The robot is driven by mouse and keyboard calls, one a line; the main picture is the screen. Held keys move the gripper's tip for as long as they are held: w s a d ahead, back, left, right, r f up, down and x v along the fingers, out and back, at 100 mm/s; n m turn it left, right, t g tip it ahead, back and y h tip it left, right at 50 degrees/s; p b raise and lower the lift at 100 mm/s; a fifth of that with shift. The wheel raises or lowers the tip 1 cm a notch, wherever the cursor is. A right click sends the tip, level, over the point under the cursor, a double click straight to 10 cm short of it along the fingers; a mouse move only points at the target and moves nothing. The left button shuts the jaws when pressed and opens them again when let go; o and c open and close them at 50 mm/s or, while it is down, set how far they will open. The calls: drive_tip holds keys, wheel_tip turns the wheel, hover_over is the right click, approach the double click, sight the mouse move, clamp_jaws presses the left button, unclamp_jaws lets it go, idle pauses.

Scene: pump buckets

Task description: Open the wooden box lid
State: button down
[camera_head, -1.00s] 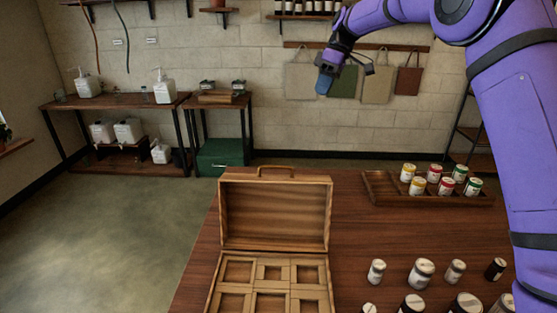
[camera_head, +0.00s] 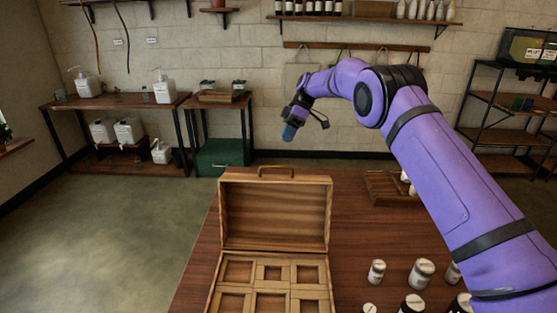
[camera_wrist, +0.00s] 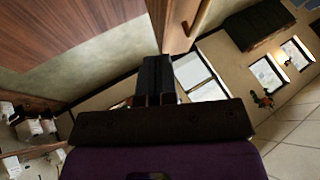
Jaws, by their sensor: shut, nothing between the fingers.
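The wooden box (camera_head: 213,290) stands on the table with its lid (camera_head: 275,213) raised upright at the back. A handle (camera_head: 262,170) shows on the lid's top edge. The box's divided compartments are visible from above. My gripper (camera_head: 289,131) is shut and empty, in the air above and beyond the lid, a little to its right in the head view. In the wrist view my gripper (camera_wrist: 156,62) has its fingers together, with a wooden edge, probably the lid's, just beyond the tips.
Several bottles (camera_head: 422,272) stand on the table right of the box. A wooden tray (camera_head: 388,190) lies behind them, partly hidden by my arm. Shelves and a side table (camera_head: 110,103) line the back wall. Open floor lies to the left.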

drive_tip(key=shift+s+a+f, duration=0.5)
drive_tip(key=shift+s+f, duration=0.3)
drive_tip(key=shift+s, duration=0.4)
drive_tip(key=shift+s+a+f, duration=0.45)
drive_tip(key=shift+s+f, duration=0.35)
drive_tip(key=shift+s, duration=0.4)
drive_tip(key=shift+s+a+f, duration=0.5)
drive_tip(key=shift+s+f, duration=0.3)
drive_tip(key=shift+s, duration=0.4)
drive_tip(key=shift+s+r, duration=0.35)
drive_tip(key=shift+s, duration=0.15)
drive_tip(key=shift+t, duration=0.6)
drive_tip(key=shift+s+a+r, duration=0.1)
drive_tip(key=shift+s+r, duration=0.2)
drive_tip(key=shift+s, duration=0.55)
drive_tip(key=shift+s+d+r, duration=0.1)
drive_tip(key=shift+s+r, duration=0.2)
drive_tip(key=shift+s, duration=0.6)
drive_tip(key=shift+s+a+r, duration=0.1)
drive_tip(key=shift+s+r, duration=0.2)
drive_tip(key=shift+s, duration=0.55)
